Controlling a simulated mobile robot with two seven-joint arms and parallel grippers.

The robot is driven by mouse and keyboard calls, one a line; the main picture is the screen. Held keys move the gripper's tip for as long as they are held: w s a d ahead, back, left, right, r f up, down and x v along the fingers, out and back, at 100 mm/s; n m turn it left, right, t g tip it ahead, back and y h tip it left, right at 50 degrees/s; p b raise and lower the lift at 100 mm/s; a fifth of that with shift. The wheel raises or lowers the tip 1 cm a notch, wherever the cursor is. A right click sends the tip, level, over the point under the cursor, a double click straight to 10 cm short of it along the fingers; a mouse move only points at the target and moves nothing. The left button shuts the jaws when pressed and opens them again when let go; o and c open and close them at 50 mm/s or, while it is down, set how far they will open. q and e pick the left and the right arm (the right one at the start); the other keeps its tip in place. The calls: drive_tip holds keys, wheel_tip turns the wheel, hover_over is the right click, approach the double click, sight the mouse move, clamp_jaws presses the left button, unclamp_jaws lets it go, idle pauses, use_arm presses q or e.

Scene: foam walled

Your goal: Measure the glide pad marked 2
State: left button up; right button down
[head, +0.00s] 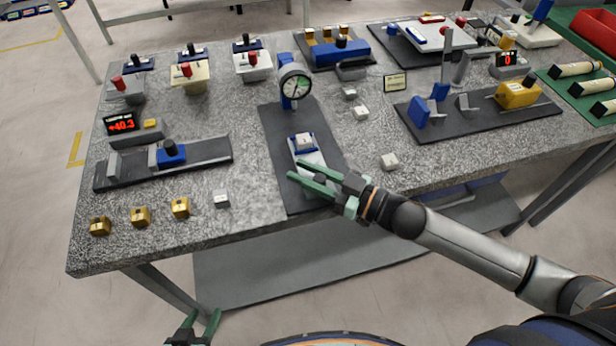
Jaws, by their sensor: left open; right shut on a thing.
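A small pale pad (304,140) sits in a blue holder on a white slide (315,159), on the dark base of the dial gauge stand. The round dial gauge (295,83) stands behind it on a blue post. My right gripper (304,173) reaches in from the right and is shut at the near end of the slide; its fingers hide the exact grip. My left gripper (197,326) is open and empty, below the table's front edge.
A slide gauge with a red display (121,123) and dark rail (205,163) is at left. Several brass blocks (140,217) line the front left. A yellow-and-blue fixture (517,94) and a green tray (570,88) are at right. Bare granite lies between.

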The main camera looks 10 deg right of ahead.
drive_tip(key=shift+s, duration=0.2)
drive_tip(key=c, duration=0.6)
unclamp_jaws()
drive_tip(key=shift+s, duration=0.1)
drive_tip(key=shift+v, duration=6.25)
drive_tip(key=shift+r, duration=0.1)
